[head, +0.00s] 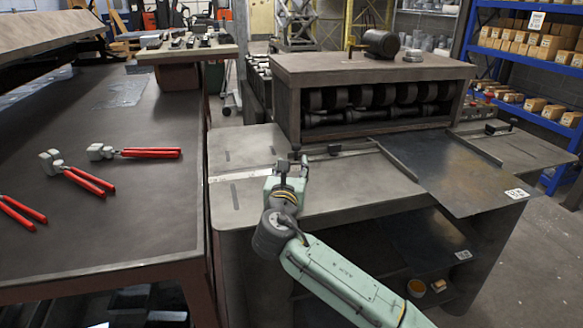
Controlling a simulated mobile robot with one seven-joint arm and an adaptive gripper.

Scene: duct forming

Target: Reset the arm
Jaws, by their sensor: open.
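My arm reaches up from the bottom of the head view, its pale green links folding at a dark grey joint. My gripper (293,163) is at the arm's far end, over the front left part of the grey machine table (236,208). Its dark fingers point away toward the roller machine (375,68) and stand apart, with nothing seen between them. Whether the gripper touches the table cannot be told from this view.
A metal sheet (458,178) lies on the machine table's right side, overhanging its front edge. A dark workbench (110,215) at left holds several red-handled tools (150,153). Blue shelves (530,75) with boxes stand at back right. Open floor (545,255) shows at right.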

